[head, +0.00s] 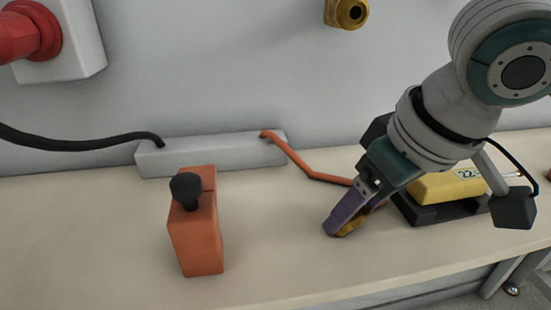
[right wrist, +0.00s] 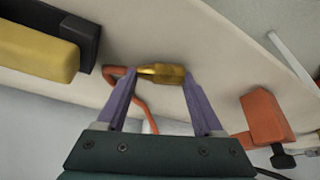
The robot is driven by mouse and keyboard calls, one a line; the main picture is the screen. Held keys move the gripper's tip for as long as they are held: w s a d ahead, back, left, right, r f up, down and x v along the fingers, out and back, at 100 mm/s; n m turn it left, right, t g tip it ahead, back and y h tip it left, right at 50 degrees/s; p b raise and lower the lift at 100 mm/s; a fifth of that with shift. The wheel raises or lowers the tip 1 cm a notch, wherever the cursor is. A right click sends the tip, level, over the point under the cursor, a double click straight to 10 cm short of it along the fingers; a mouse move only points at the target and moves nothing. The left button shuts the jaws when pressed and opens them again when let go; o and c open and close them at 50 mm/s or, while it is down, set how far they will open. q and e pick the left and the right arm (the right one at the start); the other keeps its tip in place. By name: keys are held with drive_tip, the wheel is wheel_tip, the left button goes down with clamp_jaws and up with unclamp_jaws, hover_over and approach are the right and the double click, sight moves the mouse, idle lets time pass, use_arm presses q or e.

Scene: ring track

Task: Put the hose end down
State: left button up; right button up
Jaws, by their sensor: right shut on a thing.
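The hose end is a brass fitting (head: 349,227) on an orange hose (head: 308,172), low over the bench at the right of the head view. My right gripper (head: 345,226) is shut on it, with its purple fingers pointing down. In the right wrist view the brass hose end (right wrist: 163,73) lies crosswise between the two fingertips (right wrist: 158,78). The fingers hide part of it in the head view. It is close to the bench top; I cannot tell whether it touches. My left gripper is not in view.
An orange block with a black knob (head: 200,240) stands left of the gripper. A grey block (head: 212,155) lies along the wall. A yellow device (head: 447,187) sits in a black cradle (head: 432,211) just right. A brass wall port (head: 350,13) is above. The bench (head: 275,240) between is clear.

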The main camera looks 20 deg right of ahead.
drive_tip(key=o, duration=1.4)
drive_tip(key=shift+f, duration=0.1)
drive_tip(key=shift+c, duration=0.2)
drive_tip(key=shift+r, duration=0.4)
drive_tip(key=a+p+v, duration=0.1)
drive_tip(key=p+v, duration=0.3)
drive_tip(key=v, duration=0.7)
drive_tip(key=s+a+f+n+y, duration=0.2)
drive_tip(key=s+a+f, duration=0.15)
drive_tip(key=a, duration=0.35)
drive_tip(key=s+d+f+m+g+h, duration=0.1)
drive_tip(key=s+d+f+h, duration=0.1)
drive_tip(key=s+d+f, duration=0.2)
drive_tip(key=s+f, duration=0.3)
drive_tip(key=s, duration=0.1)
drive_tip(key=shift+m+h, duration=0.3)
drive_tip(key=shift+m, duration=0.1)
drive_tip(key=shift+s+d+r+p, duration=0.1)
drive_tip(key=shift+d+r+p, duration=0.05)
drive_tip(key=shift+p, duration=0.15)
